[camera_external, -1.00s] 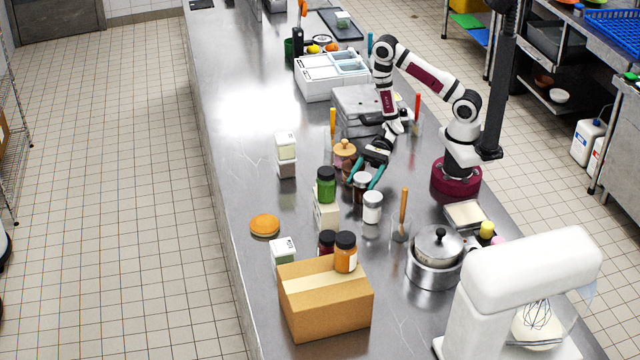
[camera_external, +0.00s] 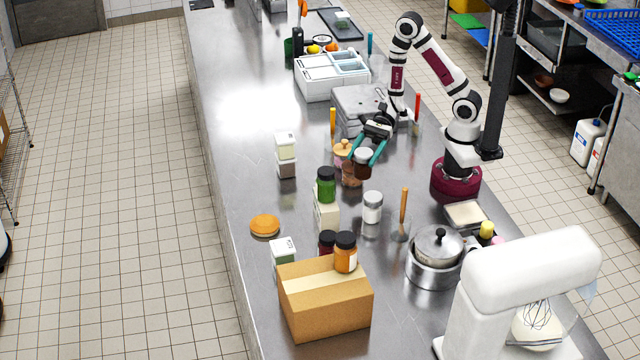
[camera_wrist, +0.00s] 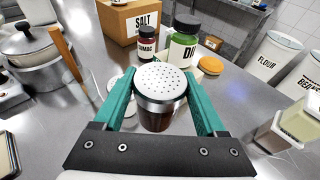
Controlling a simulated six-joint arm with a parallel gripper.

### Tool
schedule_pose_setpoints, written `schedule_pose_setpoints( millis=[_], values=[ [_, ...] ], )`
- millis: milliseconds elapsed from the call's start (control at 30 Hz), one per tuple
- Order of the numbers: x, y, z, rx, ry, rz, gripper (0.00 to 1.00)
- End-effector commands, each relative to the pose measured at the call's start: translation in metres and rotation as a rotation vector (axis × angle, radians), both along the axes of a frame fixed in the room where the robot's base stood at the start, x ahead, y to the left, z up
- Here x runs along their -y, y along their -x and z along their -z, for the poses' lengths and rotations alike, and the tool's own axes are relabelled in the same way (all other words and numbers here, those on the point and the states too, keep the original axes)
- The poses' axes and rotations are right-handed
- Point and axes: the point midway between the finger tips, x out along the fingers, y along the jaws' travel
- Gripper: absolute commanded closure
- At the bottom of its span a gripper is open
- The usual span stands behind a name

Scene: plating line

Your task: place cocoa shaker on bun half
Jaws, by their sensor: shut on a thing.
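The cocoa shaker (camera_external: 363,158) has a perforated silver top and a dark brown body. It is between the teal fingers of my gripper (camera_external: 367,152), which is shut on it and holds it above the counter. In the wrist view the shaker (camera_wrist: 160,85) fills the space between the fingers (camera_wrist: 160,95), its holed lid facing the camera. The bun half (camera_external: 264,225) is a flat orange-brown round lying on the counter near its left edge, apart from my gripper. It also shows in the wrist view (camera_wrist: 211,65), behind and right of the green-filled jar.
A green jar (camera_external: 326,185) on a pale block, a white-lidded jar (camera_external: 372,207) and a wooden-lidded jar (camera_external: 343,150) stand nearby. Stacked containers (camera_external: 286,150) are at left. A cardboard box (camera_external: 325,302) and pot (camera_external: 437,250) stand nearer. Bare counter surrounds the bun half.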

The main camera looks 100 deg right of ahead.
Motion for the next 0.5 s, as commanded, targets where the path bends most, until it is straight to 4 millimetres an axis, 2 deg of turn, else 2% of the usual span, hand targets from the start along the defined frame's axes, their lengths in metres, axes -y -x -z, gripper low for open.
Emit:
schedule_pose_setpoints(
  millis=[67, 167, 267, 333, 500],
  values=[
    [0.003, -0.007, -0.005, 0.002, 0.002, 0.009, 0.92],
    [0.014, -0.03, -0.002, 0.0, 0.0, 0.045, 0.92],
    [0.029, -0.071, 0.002, 0.003, 0.001, 0.112, 0.92],
    [0.041, -0.105, 0.001, 0.005, 0.0, 0.176, 0.92],
    [0.055, -0.195, -0.019, 0.008, 0.001, 0.356, 0.92]
  ],
)
